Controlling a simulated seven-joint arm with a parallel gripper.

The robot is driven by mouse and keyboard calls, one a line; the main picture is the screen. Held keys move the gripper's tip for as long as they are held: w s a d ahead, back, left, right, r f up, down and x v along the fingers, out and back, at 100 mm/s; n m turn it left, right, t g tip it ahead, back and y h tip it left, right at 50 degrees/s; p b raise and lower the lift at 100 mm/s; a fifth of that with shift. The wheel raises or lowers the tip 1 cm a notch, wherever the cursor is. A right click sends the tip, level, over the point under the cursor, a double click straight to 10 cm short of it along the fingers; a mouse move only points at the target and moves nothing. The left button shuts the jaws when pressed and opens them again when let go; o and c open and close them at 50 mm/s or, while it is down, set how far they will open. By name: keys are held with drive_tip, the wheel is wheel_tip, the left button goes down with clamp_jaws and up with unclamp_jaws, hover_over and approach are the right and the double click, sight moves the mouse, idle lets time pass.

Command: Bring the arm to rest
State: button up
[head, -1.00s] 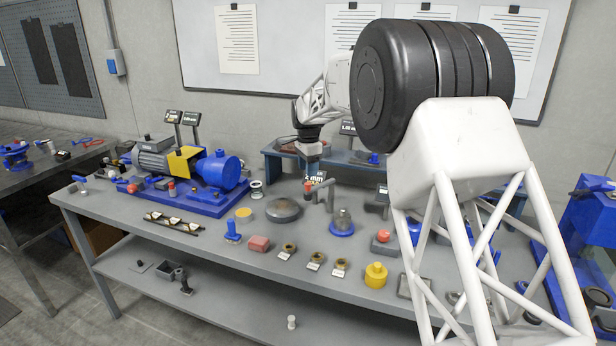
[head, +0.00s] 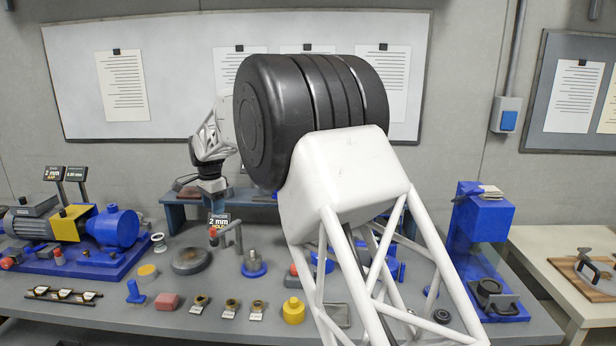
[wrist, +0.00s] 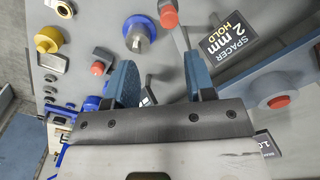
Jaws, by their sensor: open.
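My gripper (head: 212,186) hangs at the end of my white arm, above the back part of the grey workbench (head: 190,318). It is just above a black sign reading 2 mm (head: 218,220). In the wrist view my gripper (wrist: 160,78) shows two blue-grey fingers spread apart, with nothing held between them. Below them lie a blue-based part with a metal top (wrist: 139,36) and the spacer hold sign (wrist: 229,42). The upper arm and its thick black joint fill the middle of the head view and hide part of the bench.
A blue and yellow motor-pump unit (head: 112,228) stands at the left. A blue press-like machine (head: 484,222) stands at the right. A low blue rack (head: 174,214) is at the back. Several small parts, including a yellow knob (head: 293,312), line the front of the bench.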

drive_tip(key=s+d+r+n, duration=0.1)
drive_tip(key=s+d+r, duration=0.3)
drive_tip(key=s+d, duration=0.5)
drive_tip(key=s+d+r+n+t, duration=0.15)
drive_tip(key=s+d+r, duration=0.3)
drive_tip(key=d, duration=0.95)
drive_tip(key=s+d+r+n, duration=0.2)
drive_tip(key=s+d+r, duration=0.2)
drive_tip(key=s+d, duration=0.5)
drive_tip(key=s+d+f+n, duration=0.1)
drive_tip(key=s+d+f, duration=0.2)
drive_tip(key=s+d, duration=0.3)
drive_tip(key=s+d+f+n, duration=0.1)
drive_tip(key=s+d+f, duration=0.2)
drive_tip(key=s+d, duration=0.4)
drive_tip(key=s+d+f+n+t, duration=0.1)
drive_tip(key=s+d, duration=0.6)
drive_tip(key=s, duration=1.1)
wheel_tip(320, 180, down, 2)
drive_tip(key=shift+s+f+n, duration=0.2)
drive_tip(key=shift+s+n, duration=0.1)
drive_tip(key=shift+n, duration=0.15)
